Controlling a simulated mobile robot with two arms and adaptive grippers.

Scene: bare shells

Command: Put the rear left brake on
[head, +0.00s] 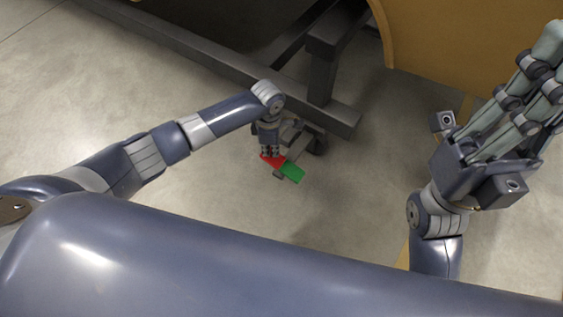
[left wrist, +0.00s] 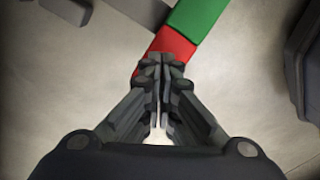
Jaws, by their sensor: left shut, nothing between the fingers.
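The rear left brake is a lever with a red pad (head: 270,161) and a green pad (head: 293,173), low beside the caster at the frame's leg. In the left wrist view the red pad (left wrist: 172,45) and green pad (left wrist: 196,17) lie end to end. My left gripper (head: 270,152) is shut and empty, its fingertips over the red pad. In the left wrist view its closed fingertips (left wrist: 162,68) overlap the red end; I cannot tell whether they touch it. My right gripper (head: 500,130) is raised at the right, away from the brake; its jaw state is unclear.
A dark grey frame (head: 230,78) with a leg (head: 322,75) stands behind the brake. A dark caster (head: 318,145) is under its end. A yellow-brown panel (head: 450,45) is at the upper right. Bare concrete floor (head: 345,205) lies in front.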

